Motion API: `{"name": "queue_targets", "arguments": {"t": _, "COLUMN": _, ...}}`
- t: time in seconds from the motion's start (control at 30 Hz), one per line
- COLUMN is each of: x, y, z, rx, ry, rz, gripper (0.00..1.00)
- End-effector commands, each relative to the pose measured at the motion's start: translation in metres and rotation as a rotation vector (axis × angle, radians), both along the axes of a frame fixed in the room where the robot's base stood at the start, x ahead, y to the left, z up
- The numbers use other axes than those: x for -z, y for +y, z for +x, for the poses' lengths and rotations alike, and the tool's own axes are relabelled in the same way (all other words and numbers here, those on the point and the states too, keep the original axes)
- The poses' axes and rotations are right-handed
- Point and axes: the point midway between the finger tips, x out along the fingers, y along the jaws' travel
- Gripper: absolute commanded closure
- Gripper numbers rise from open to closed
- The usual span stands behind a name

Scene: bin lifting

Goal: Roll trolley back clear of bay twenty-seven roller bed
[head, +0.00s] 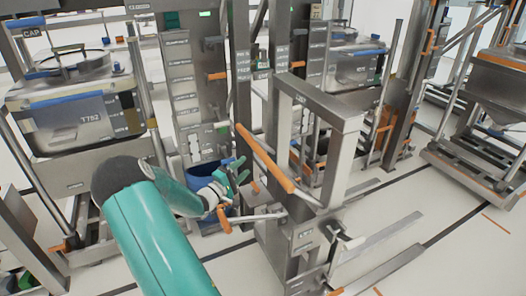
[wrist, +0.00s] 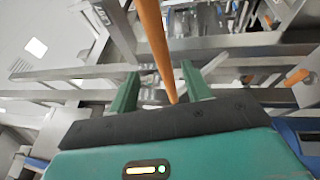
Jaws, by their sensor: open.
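A steel trolley (head: 346,160) with an upright frame stands at the centre of the head view, with low fork-like rails at its lower right. Its slanting orange handle bar (head: 265,157) faces my side. My gripper (head: 238,172) is open and empty, just left of the bar in the head view. In the wrist view, the orange bar (wrist: 154,40) runs down between my two green fingers (wrist: 162,90); I cannot tell whether it touches them. No bay number twenty-seven is readable, and I cannot single out its roller bed.
A lidded steel bin (head: 75,115) sits in a rack at left. Another bin (head: 350,65) stands behind the trolley. A steel hopper stand (head: 490,110) is at right. A crank with an orange grip (head: 224,218) juts out below my gripper. Pale floor (head: 420,185) is open at right.

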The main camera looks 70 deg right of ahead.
Motion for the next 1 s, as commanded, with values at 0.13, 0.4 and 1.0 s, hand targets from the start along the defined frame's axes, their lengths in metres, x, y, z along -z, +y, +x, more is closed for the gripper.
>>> {"name": "queue_targets", "arguments": {"t": 0.13, "x": -0.005, "y": -0.027, "z": -0.012, "rx": 0.004, "ry": 0.001, "rz": -0.001, "gripper": 0.51}}
{"name": "queue_targets", "arguments": {"t": 0.4, "x": -0.014, "y": -0.075, "z": -0.032, "rx": 0.004, "ry": 0.001, "rz": 0.0, "gripper": 0.51}}
{"name": "queue_targets", "arguments": {"t": 1.0, "x": -0.021, "y": -0.108, "z": -0.045, "rx": 0.002, "ry": 0.003, "rz": 0.003, "gripper": 0.53}}
